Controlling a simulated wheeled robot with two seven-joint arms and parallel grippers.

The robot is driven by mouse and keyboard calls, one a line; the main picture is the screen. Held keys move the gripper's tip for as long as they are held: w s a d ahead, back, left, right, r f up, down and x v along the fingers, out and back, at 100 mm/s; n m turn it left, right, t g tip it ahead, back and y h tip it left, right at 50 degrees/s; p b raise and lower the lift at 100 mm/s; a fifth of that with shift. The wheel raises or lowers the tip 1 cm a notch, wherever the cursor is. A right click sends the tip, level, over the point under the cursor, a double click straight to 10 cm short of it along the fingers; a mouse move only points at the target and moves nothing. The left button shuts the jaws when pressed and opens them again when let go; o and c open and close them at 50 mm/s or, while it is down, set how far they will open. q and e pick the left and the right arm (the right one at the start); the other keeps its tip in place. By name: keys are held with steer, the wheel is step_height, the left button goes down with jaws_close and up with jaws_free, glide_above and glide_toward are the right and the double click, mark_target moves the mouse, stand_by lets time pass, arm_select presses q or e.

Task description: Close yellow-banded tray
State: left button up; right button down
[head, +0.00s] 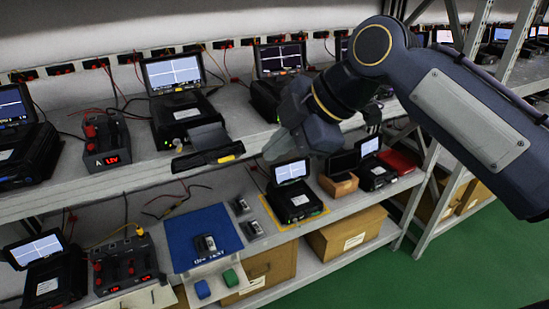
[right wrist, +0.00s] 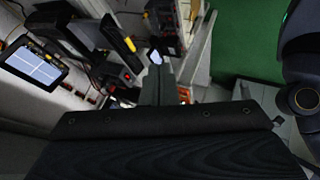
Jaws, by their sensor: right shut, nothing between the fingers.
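The yellow-banded tray (head: 207,141) sticks out from the front of a black instrument (head: 178,100) on the upper shelf. Its dark front bar carries a yellow band at the right end. In the right wrist view the tray's front (right wrist: 122,32) with the yellow band shows at upper middle left. My right gripper (head: 270,153) is shut and empty, to the right of the tray front in the head view, with a gap between them. Its fingers also show in the right wrist view (right wrist: 156,62). My left gripper is in neither view.
More instruments with screens stand along the upper shelf, including one behind my right arm (head: 280,60). A red-knobbed supply (head: 106,140) stands left of the tray's instrument. The lower shelf holds a blue mat (head: 190,225) and another instrument (head: 296,195). Green floor (head: 400,280) is clear.

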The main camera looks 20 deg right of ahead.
mark_target(205, 136)
steer(key=w+a+f+p, duration=0.1)
steer(key=w+a+f, duration=0.3)
steer(key=w+f, duration=0.2)
steer(key=shift+w+a+f, duration=0.3)
steer(key=shift+w+a, duration=0.05)
steer(key=shift+w, duration=0.85)
steer(key=w+p, duration=0.1)
steer(key=w, duration=0.3)
steer(key=w+p, duration=0.2)
steer(key=w, duration=0.3)
steer(key=w+a+p, duration=0.1)
steer(key=w+p, duration=0.1)
steer(key=w, duration=0.3)
steer(key=shift+r, duration=0.15)
steer(key=shift+w, duration=0.3)
